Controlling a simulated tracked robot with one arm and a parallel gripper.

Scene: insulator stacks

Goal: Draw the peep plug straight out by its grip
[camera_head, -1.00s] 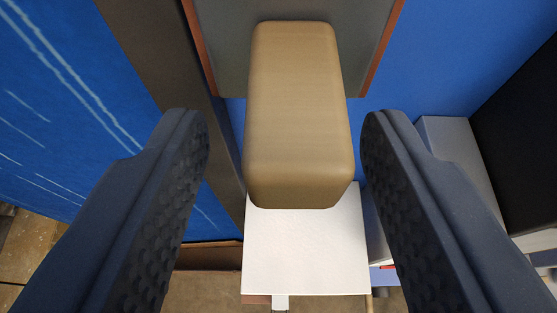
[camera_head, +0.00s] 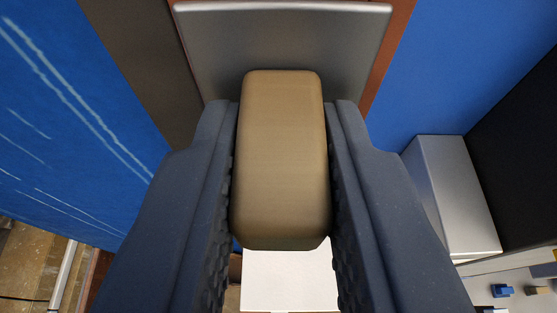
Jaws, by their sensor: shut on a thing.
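A tan, rounded block, the grip of the peep plug (camera_head: 282,160), stands out toward me in the middle of the head camera view. Its far end is against or in front of a grey metal plate (camera_head: 285,45). My gripper (camera_head: 282,115) is shut on the grip, with one dark finger against each long side. Whatever part of the plug lies behind the grip is hidden.
A reddish-brown edge (camera_head: 388,65) borders the grey plate. A white panel (camera_head: 290,280) lies below the grip. A silver box (camera_head: 455,195) stands at the right, beside a dark surface. Blue surfaces lie to both sides.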

